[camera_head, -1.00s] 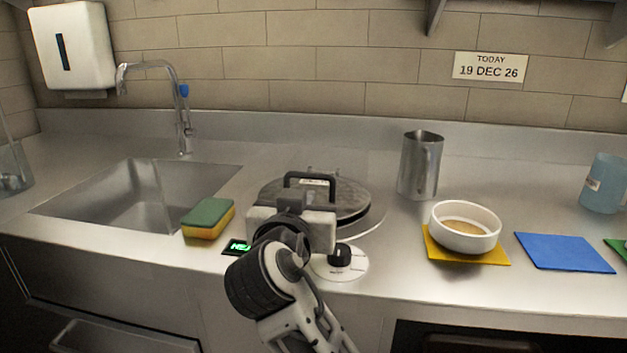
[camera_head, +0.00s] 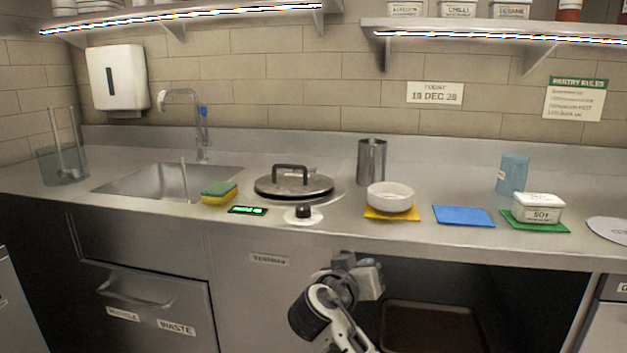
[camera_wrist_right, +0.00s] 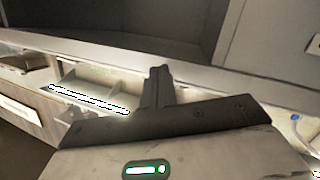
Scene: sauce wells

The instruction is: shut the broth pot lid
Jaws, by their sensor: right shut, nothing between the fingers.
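The broth pot lid (camera_head: 293,184) is a round grey metal disc with a dark handle on top. It lies flat over the round well in the counter and looks closed. My right gripper (camera_head: 366,276) is shut and empty, low in front of the counter's front face, below and to the right of the lid, apart from it. In the right wrist view the shut fingers (camera_wrist_right: 158,88) show dark with nothing held. My left gripper is not in view.
A black knob (camera_head: 303,211) and a small green display (camera_head: 248,210) sit in front of the lid. A sponge (camera_head: 220,193) lies left, a metal jug (camera_head: 371,161) and white bowl (camera_head: 390,196) right. An open cabinet bay (camera_head: 480,285) lies below the counter.

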